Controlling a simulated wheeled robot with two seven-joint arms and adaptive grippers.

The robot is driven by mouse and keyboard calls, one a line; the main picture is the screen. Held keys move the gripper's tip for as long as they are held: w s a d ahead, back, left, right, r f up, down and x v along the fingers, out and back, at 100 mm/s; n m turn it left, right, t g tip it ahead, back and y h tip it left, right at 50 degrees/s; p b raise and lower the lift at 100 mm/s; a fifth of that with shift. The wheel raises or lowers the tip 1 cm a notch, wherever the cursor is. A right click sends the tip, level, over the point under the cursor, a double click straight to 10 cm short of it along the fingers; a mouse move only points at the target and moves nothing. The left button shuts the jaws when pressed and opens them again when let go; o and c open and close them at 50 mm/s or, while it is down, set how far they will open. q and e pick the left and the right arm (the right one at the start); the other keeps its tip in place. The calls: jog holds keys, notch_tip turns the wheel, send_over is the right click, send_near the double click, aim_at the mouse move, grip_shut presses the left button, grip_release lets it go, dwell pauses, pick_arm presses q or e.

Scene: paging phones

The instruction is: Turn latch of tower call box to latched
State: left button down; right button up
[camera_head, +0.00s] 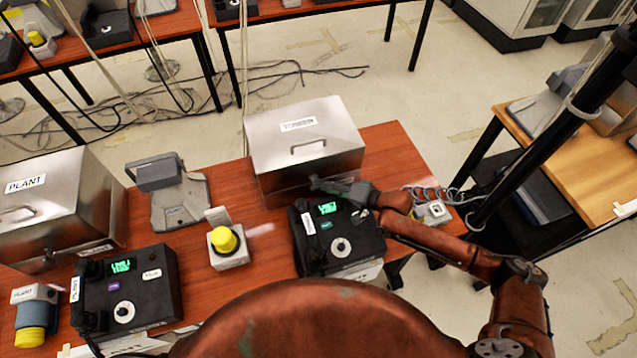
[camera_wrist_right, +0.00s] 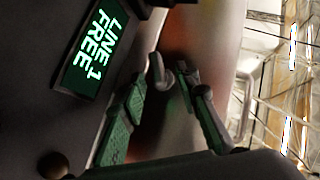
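The tower call box (camera_head: 345,140) is a brushed-metal box with a closed lid, a front handle and a label too small to read surely. It stands at the right of the red-brown table. My right gripper (camera_head: 318,184) is low at its front face. In the right wrist view my right gripper (camera_wrist_right: 165,82) shows two green-padded fingers spread apart, so it is open. A small grey metal piece, probably the latch (camera_wrist_right: 157,72), shows near and between the fingertips. I cannot tell whether they touch it. In the head view the gripper hides the latch. My left gripper is not in view.
A black phone unit (camera_head: 362,242) with a green display sits just below my right gripper. A yellow button on a white base (camera_head: 224,240), a grey stand (camera_head: 180,200) and the plant box (camera_head: 50,205) are to the left. A black pole (camera_head: 545,150) rises at right.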

jog(key=shift+x, duration=0.8)
jog(key=shift+w+a+f, duration=0.2)
jog(key=shift+w+a, duration=0.05)
jog(key=shift+a, duration=0.2)
jog(key=shift+w+f, duration=0.1)
jog(key=shift+w, duration=0.05)
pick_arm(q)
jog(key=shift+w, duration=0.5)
pick_arm(e)
grip_shut()
